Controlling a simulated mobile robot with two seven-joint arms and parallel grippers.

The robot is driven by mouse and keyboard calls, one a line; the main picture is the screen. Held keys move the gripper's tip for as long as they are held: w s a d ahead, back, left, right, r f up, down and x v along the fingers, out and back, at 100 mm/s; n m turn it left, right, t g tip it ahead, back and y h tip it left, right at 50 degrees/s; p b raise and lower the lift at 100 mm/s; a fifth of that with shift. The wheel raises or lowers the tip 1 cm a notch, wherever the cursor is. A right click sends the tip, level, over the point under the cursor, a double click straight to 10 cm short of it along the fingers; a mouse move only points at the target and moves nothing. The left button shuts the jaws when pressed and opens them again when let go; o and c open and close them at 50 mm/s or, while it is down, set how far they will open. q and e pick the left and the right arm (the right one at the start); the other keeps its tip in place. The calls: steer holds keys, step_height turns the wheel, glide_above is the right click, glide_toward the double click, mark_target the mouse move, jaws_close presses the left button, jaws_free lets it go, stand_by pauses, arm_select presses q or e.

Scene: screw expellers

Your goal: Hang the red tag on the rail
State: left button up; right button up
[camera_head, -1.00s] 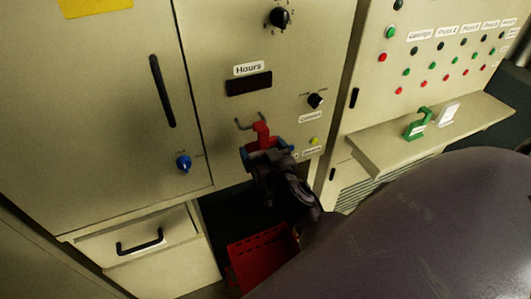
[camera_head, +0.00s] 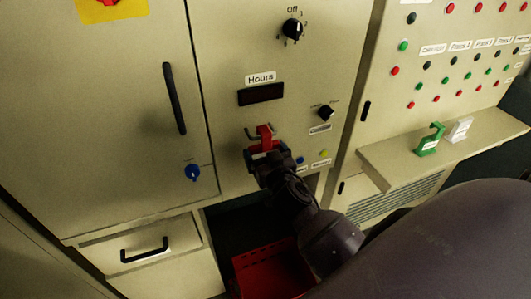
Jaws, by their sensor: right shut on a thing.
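The red tag (camera_head: 265,134) is upright against the cabinet front, below the "Hours" display. My right gripper (camera_head: 264,152) is shut on its lower part. A grey metal hook or rail end (camera_head: 250,130) shows just left of the tag's top and seems to belong to the rail. The tag's top is at the rail's height, but I cannot tell whether it is hooked over it. My gripper and wrist hide the tag's lower part. My left gripper is not in view.
A red crate (camera_head: 262,272) lies below my right arm. Knobs, a blue switch (camera_head: 192,173) and door handles (camera_head: 174,98) stick out from the cabinets.

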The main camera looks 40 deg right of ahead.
steer(key=shift+f, duration=0.15)
steer(key=o, duration=0.7)
steer(key=shift+c, duration=0.2)
steer(key=shift+s, duration=0.1)
steer(key=b+v, duration=0.1)
steer(key=v, duration=0.9)
steer(key=shift+s+b, duration=0.3)
steer(key=shift+s, duration=0.05)
